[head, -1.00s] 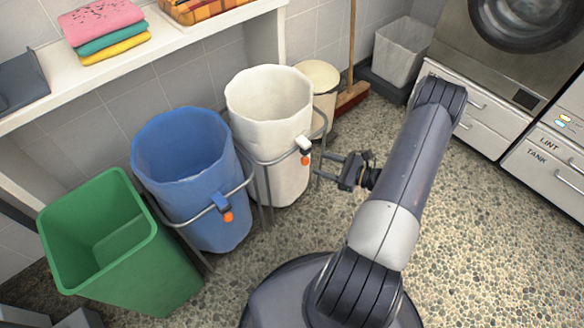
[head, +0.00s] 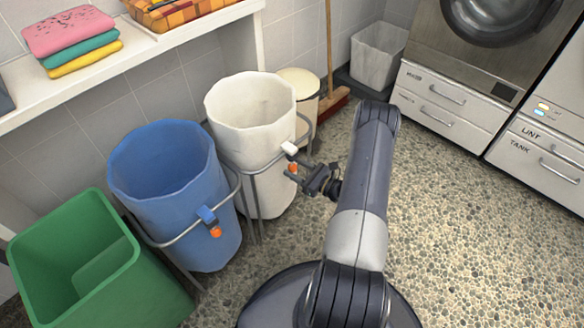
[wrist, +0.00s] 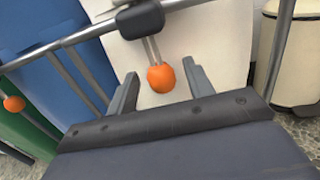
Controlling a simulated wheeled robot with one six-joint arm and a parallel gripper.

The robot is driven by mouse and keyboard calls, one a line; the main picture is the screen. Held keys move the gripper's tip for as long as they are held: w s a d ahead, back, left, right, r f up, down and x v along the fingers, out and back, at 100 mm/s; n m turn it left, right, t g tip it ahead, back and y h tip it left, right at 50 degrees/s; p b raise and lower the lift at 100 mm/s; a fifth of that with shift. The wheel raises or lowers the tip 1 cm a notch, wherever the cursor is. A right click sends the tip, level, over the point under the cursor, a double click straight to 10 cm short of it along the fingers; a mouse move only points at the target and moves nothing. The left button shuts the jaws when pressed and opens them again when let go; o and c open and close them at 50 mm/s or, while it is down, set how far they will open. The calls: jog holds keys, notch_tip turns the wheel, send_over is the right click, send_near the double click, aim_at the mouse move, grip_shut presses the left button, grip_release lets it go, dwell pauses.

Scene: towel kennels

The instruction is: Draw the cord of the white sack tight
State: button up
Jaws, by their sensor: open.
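The white sack (head: 247,108) hangs open-mouthed in a grey metal frame in the head view. On its front are a cord lock (head: 290,148) and, below it, an orange bead (head: 293,168) on the cord end. In the wrist view the cord lock (wrist: 140,20) looks dark, with two short cord strands (wrist: 152,50) running down to the orange bead (wrist: 161,78). My gripper (wrist: 158,88) is open, with one finger on each side of the bead. The fingers look apart from it; whether either touches is hard to tell.
A blue sack (head: 165,190) with its own orange bead (head: 216,232) stands left of the white one. A green bin (head: 90,270) is farther left. A cream bin (head: 301,88) and a broom (head: 333,95) stand behind. Floor to the right is clear.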

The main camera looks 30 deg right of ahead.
jog(key=shift+x, duration=0.95)
grip_shut()
